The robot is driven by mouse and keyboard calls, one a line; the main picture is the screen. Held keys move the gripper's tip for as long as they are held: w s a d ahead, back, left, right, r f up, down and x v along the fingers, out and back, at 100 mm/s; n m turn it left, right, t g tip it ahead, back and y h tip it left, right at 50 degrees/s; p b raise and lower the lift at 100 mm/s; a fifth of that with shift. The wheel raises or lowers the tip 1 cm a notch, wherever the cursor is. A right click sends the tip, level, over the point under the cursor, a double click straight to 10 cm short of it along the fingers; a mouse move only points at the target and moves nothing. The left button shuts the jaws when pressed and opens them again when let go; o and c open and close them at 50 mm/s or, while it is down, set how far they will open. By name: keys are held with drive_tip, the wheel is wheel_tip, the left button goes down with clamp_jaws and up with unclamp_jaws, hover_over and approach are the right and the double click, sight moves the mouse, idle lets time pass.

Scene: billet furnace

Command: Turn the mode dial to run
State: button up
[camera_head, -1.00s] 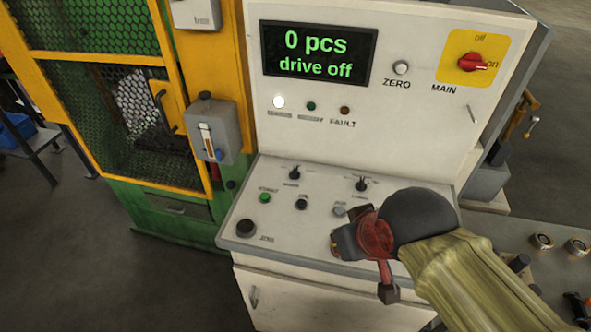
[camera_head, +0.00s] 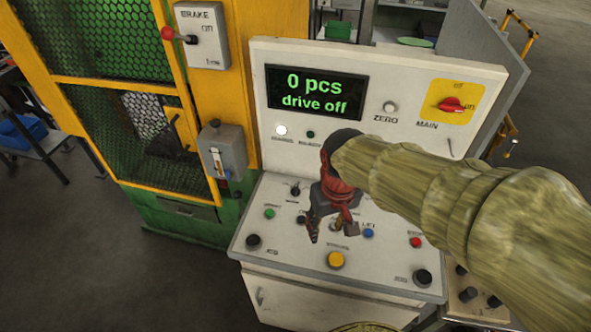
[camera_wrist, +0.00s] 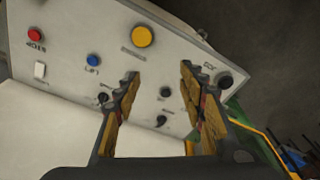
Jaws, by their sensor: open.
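On the sloped panel a small black dial (camera_head: 295,190) sits at the upper left, just left of my gripper; it appears to be the mode dial, though its label is too blurred to read now. In the wrist view, turned around, it seems to be the black knob (camera_wrist: 162,119) between my fingers, lower in the picture than their tips. A second black knob (camera_wrist: 103,98) is beside the left finger there, and my arm hides it in the head view. My gripper (camera_head: 327,228) is open and empty, pointing down over the panel's middle; its fingers (camera_wrist: 160,75) are apart.
The panel (camera_head: 300,275) carries a yellow button (camera_head: 336,260), a blue button (camera_head: 368,232), a red button (camera_head: 416,242) and a green button (camera_head: 269,213). The display (camera_head: 317,92) reads "0 pcs, drive off". The red main switch (camera_head: 452,104) is upper right; a brake lever (camera_head: 168,34) is upper left.

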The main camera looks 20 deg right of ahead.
drive_tip(key=shift+o, duration=1.2)
drive_tip(key=w+n+g+p, duration=0.2)
drive_tip(key=w+p, duration=0.6)
drive_tip(key=shift+w+r+p, duration=0.3)
drive_tip(key=shift+w+r, duration=0.05)
drive_tip(key=n+p, duration=0.7)
drive_tip(key=n, duration=0.1)
hover_over(296, 188)
drive_tip(key=f, duration=0.8)
drive_tip(key=shift+s, duration=0.25)
drive_tip(key=shift+w+r+n+t, duration=0.25)
drive_tip(key=shift+w+n+t, duration=0.05)
drive_tip(key=shift+n, duration=0.5)
drive_tip(key=shift+f, duration=3.9)
drive_tip(key=shift+c, duration=1.3)
drive_tip(key=c, duration=0.9)
